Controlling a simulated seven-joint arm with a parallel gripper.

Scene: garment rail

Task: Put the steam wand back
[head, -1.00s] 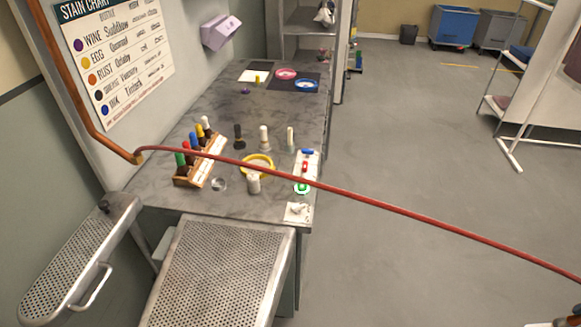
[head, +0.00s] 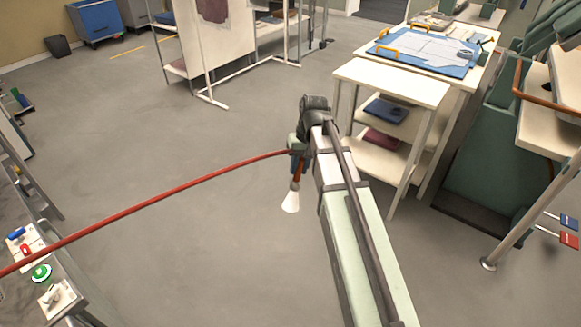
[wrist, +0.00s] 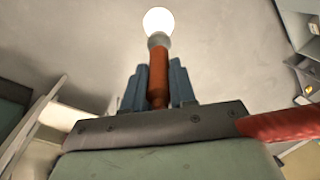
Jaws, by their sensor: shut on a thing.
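The steam wand (head: 297,175) has a red-orange handle and a white flared head. Its red hose (head: 170,188) runs off to the left edge of the head view. My gripper (head: 297,163) is shut on the wand and holds it over open floor, head pointing down. In the wrist view the wand's handle (wrist: 158,78) stands between the two blue-grey fingers of my gripper (wrist: 157,88), its pale round head beyond them. The wand's holder is not identifiable in the current views.
A white side table (head: 392,82) with folded cloths on its shelves stands right of my arm. A table with a blue mat (head: 428,52) is behind it. The grey bench (head: 75,290) is at the lower left. The floor between is clear.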

